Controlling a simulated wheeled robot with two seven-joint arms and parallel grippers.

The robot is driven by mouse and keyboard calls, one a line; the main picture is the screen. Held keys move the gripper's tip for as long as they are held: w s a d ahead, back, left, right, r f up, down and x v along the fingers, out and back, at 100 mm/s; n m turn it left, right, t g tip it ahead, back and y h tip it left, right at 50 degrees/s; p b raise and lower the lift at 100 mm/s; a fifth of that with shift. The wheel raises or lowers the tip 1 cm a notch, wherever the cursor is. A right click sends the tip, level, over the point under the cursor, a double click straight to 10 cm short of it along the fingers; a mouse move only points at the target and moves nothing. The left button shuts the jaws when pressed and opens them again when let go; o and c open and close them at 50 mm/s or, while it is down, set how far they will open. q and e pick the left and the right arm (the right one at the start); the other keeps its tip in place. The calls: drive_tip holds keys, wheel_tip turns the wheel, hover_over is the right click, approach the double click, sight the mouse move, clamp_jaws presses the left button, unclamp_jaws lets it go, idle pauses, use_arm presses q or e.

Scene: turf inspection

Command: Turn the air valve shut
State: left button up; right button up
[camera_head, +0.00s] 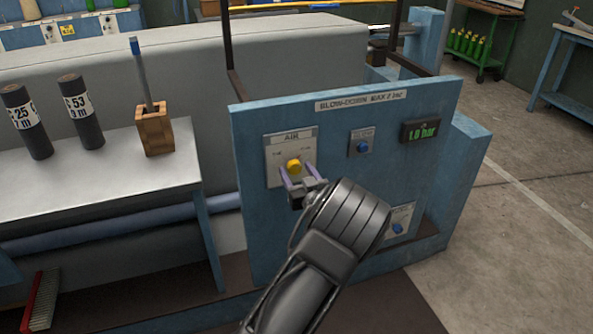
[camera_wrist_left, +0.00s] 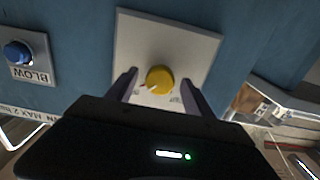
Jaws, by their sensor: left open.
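The air valve is a round yellow knob (camera_head: 293,166) on a pale plate marked AIR (camera_head: 275,151), on the front of a blue panel (camera_head: 255,225). My left gripper (camera_head: 303,178) is in front of the plate with its fingers open toward the knob. In the left wrist view the knob (camera_wrist_left: 160,80) sits between the two fingertips (camera_wrist_left: 158,85), with a gap visible on each side. Whether the fingertips reach past the knob's face is hard to tell. My right gripper is out of view.
A blue BLOW button (camera_head: 363,147) is right of the AIR plate, with a display reading 1.0 bar (camera_head: 421,130) beyond it. Another blue button (camera_head: 397,227) is lower right. A bench (camera_head: 110,190) at left holds two dark cylinders (camera_head: 78,112) and a wooden block (camera_head: 154,132).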

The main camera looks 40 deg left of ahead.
use_arm(q)
drive_tip(key=shift+w+a, duration=0.15)
drive_tip(key=shift+a, duration=0.05)
clamp_jaws()
idle(0.6)
